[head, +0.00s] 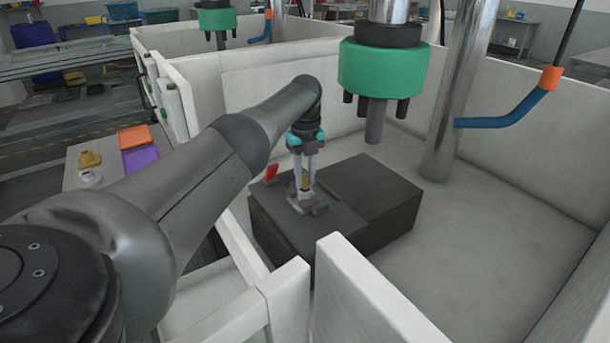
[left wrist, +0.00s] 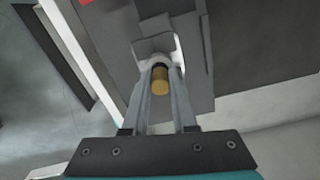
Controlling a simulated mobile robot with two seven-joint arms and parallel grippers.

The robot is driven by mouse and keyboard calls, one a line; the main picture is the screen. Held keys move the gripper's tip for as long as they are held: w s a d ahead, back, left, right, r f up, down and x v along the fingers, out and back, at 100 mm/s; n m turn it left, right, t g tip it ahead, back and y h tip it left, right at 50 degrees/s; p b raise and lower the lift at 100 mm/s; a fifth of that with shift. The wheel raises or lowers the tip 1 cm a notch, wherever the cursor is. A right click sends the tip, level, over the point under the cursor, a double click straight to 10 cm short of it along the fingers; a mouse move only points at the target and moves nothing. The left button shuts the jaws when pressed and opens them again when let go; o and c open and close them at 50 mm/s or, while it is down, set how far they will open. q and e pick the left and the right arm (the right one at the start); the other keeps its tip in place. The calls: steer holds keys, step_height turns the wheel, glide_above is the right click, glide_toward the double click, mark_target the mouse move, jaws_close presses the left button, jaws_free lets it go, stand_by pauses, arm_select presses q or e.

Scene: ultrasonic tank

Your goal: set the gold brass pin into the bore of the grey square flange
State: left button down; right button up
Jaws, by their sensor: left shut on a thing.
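My left gripper (head: 304,178) reaches down over the dark block inside the white tank. It is shut on the gold brass pin (head: 306,182), which stands between its fingertips. The pin also shows in the left wrist view (left wrist: 160,76) as a short gold cylinder between the two fingers. The light grey square flange (head: 299,203) lies on the block, right below the pin. In the left wrist view the flange (left wrist: 152,46) shows just past the fingertips. Its bore is hidden, and I cannot tell whether the pin's lower end is inside it. My right gripper is not in view.
The dark block (head: 375,192) has a small red piece (head: 271,173) at its left edge. A green tool head (head: 383,68) hangs to the right of my arm, beside a steel column (head: 455,100). White tank walls (head: 370,295) stand around the block. The tank floor at right is clear.

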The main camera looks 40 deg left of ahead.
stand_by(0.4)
arm_select(q)
steer(key=shift+b, duration=0.4)
steer(key=shift+f+b, duration=0.3)
steer(key=shift+f, duration=0.1)
stand_by(1.6)
stand_by(0.4)
steer(key=shift+c, duration=0.7)
jaws_free()
steer(key=shift+r+p, duration=3.3)
steer(key=shift+r, duration=0.2)
